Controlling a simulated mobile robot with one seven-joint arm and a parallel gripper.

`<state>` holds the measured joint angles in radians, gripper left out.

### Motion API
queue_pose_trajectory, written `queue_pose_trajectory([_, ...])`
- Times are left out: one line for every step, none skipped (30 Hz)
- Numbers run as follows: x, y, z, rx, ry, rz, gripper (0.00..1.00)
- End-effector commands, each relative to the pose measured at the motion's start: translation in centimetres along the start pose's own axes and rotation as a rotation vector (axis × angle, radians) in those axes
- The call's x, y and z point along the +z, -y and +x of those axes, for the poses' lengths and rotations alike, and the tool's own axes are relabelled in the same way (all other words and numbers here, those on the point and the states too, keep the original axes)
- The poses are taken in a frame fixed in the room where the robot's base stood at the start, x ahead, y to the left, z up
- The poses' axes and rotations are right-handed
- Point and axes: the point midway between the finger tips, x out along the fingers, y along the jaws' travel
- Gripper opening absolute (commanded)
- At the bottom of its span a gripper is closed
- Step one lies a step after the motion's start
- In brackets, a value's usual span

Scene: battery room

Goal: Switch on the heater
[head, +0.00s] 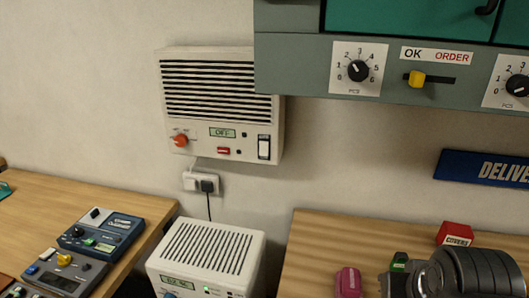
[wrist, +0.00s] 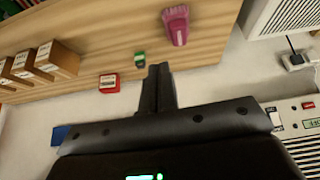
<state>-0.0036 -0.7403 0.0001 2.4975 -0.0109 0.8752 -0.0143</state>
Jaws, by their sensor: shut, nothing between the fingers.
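A white louvred unit (head: 209,100) is mounted on the wall. Its small green display (head: 222,132) reads OFF. It has an orange-red knob (head: 180,140), a red button (head: 223,151) and a white rocker switch (head: 264,147) in a dark frame at its right. A second white louvred unit (head: 207,246) stands lower, with a display and a lit green lamp; no label shows which is the heater. In the wrist view, my gripper (wrist: 159,68) is shut and empty, pointing over the wooden counter. The wall unit's rocker switch (wrist: 274,118) shows to its right.
A plug sits in a wall socket (head: 203,184) below the wall unit. A grey-green cabinet (head: 300,60) overhangs at upper right. The right counter (head: 310,250) holds a pink object (head: 349,282) and a red block (head: 455,234). Devices lie on the left table (head: 40,200).

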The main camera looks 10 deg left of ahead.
Motion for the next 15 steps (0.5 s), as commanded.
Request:
queue_pose_trajectory([-0.7, -0.1, 0.3, 0.006, -0.015, -0.025, 0.00])
queue_pose_trajectory([-1.2, -0.1, 0.5, 0.013, -0.029, -0.048, 0.00])
queue_pose_trajectory([-2.1, -0.2, 0.8, 0.023, -0.053, -0.084, 0.00])
queue_pose_trajectory([-2.9, -0.2, 1.1, 0.031, -0.074, -0.117, 0.00])
queue_pose_trajectory([-3.8, -0.3, 1.4, 0.041, -0.097, -0.153, 0.00])
queue_pose_trajectory([-5.0, -0.2, 1.8, 0.054, -0.130, -0.209, 0.00])
queue_pose_trajectory([-6.0, -0.1, 2.1, 0.064, -0.158, -0.254, 0.00])
queue_pose_trajectory([-7.0, 0.0, 2.4, 0.075, -0.186, -0.301, 0.00])
queue_pose_trajectory([-8.4, 0.2, 2.8, 0.088, -0.225, -0.364, 0.00])
queue_pose_trajectory([-9.5, 0.4, 3.1, 0.098, -0.254, -0.411, 0.00])
queue_pose_trajectory([-10.5, 0.7, 3.4, 0.107, -0.284, -0.460, 0.00])
queue_pose_trajectory([-11.8, 1.1, 3.8, 0.119, -0.323, -0.526, 0.00])
queue_pose_trajectory([-12.7, 1.5, 4.0, 0.127, -0.352, -0.575, 0.00])
queue_pose_trajectory([-13.6, 1.9, 4.3, 0.134, -0.380, -0.623, 0.00])
queue_pose_trajectory([-14.8, 2.5, 4.6, 0.144, -0.421, -0.689, 0.00])
